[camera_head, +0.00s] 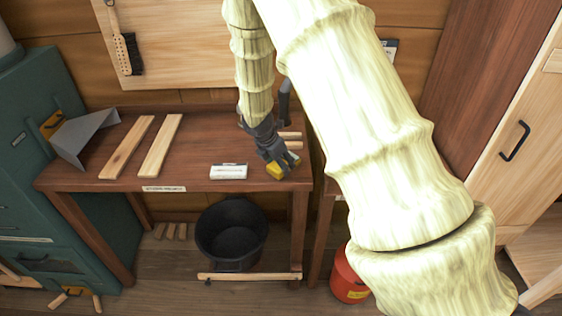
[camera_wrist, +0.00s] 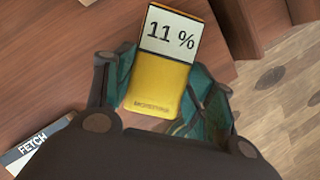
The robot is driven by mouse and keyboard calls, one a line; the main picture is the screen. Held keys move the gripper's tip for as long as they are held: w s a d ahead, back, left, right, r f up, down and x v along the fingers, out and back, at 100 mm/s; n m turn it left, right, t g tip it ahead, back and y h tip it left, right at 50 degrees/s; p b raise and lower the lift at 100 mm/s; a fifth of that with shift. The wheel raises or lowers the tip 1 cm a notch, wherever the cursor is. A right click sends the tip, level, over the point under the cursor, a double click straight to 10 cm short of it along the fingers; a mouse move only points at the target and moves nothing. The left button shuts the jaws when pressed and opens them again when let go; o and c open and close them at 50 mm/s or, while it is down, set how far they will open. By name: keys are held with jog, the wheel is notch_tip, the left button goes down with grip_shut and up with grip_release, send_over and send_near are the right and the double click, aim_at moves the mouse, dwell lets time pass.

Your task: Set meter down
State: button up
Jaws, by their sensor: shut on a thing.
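The meter (camera_wrist: 158,88) is a yellow handheld box with a white display reading "11 %", seen in the wrist view. My gripper (camera_wrist: 162,90) is shut on it, with a finger on each side of its lower body. In the head view the yellow meter (camera_head: 283,168) shows at the end of my gripper (camera_head: 280,160), over the right front part of the wooden bench (camera_head: 195,145). I cannot tell whether the meter touches the bench top.
A white labelled block (camera_head: 229,171) lies on the bench left of the meter; a "FETCH" card (camera_wrist: 38,146) shows in the wrist view. Two planks (camera_head: 160,146) lie farther left. A black bucket (camera_head: 231,232) stands below, a red bucket (camera_head: 346,275) right. Wood pieces (camera_head: 291,140) lie behind the gripper.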

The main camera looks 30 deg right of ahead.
jog(key=o, duration=1.1)
jog(key=shift+r, duration=0.1)
jog(key=b+v, duration=0.1)
jog(key=v, duration=1.1)
